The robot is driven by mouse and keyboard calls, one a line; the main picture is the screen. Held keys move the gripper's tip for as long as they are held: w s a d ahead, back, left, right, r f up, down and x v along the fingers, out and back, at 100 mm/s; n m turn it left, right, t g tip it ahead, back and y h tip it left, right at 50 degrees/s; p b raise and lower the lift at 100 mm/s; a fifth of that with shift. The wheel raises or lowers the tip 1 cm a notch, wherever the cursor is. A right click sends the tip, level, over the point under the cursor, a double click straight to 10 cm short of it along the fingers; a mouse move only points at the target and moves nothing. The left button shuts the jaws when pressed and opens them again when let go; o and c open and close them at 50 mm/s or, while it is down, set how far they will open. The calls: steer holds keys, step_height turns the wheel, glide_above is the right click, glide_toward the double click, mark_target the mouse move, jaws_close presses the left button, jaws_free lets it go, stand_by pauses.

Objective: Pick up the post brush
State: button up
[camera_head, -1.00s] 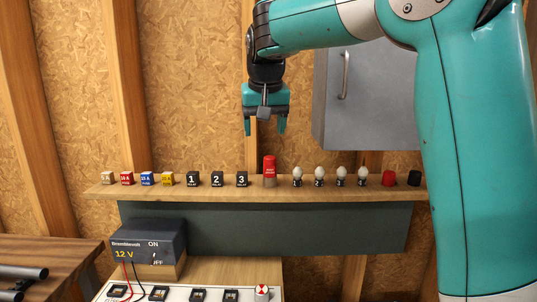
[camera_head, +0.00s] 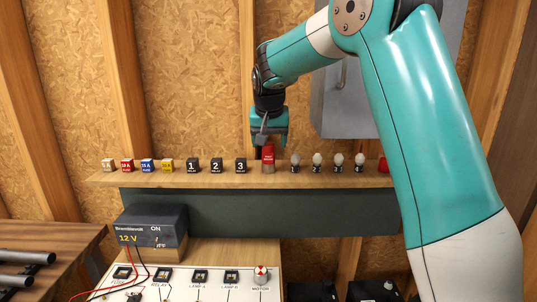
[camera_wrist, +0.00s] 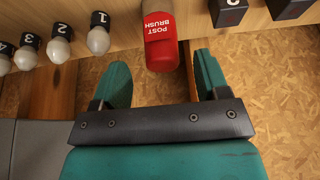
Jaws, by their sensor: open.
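The post brush (camera_head: 268,157) stands upright on the wooden shelf. It has a red upper part with white lettering and a duller lower part. In the wrist view the post brush (camera_wrist: 160,42) lies just beyond the fingertips, in line with the gap between them, with its lettering upside down. My gripper (camera_head: 269,142) is at the top of the brush in the head view, and its lower fingers are partly hidden there. In the wrist view my gripper (camera_wrist: 161,72) is open and empty, with one teal finger toward each side of the brush.
The shelf (camera_head: 225,181) also holds fuses (camera_head: 147,166) and numbered black relays (camera_head: 216,165) to the left, and several bulbs (camera_head: 317,160) and a red cap (camera_head: 383,165) to the right. A grey cabinet (camera_head: 340,110) hangs behind. A power supply (camera_head: 150,228) stands below.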

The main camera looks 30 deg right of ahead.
steer(key=p+x, duration=0.1)
steer(key=x, duration=0.3)
steer(key=shift+f+p, duration=0.35)
steer(key=shift+p, duration=0.05)
steer(key=shift+a, duration=0.1)
steer(key=shift+c, duration=0.4)
steer(key=c, duration=1)
steer(key=shift+r, duration=0.1)
step_height(320, 180, up, 20)
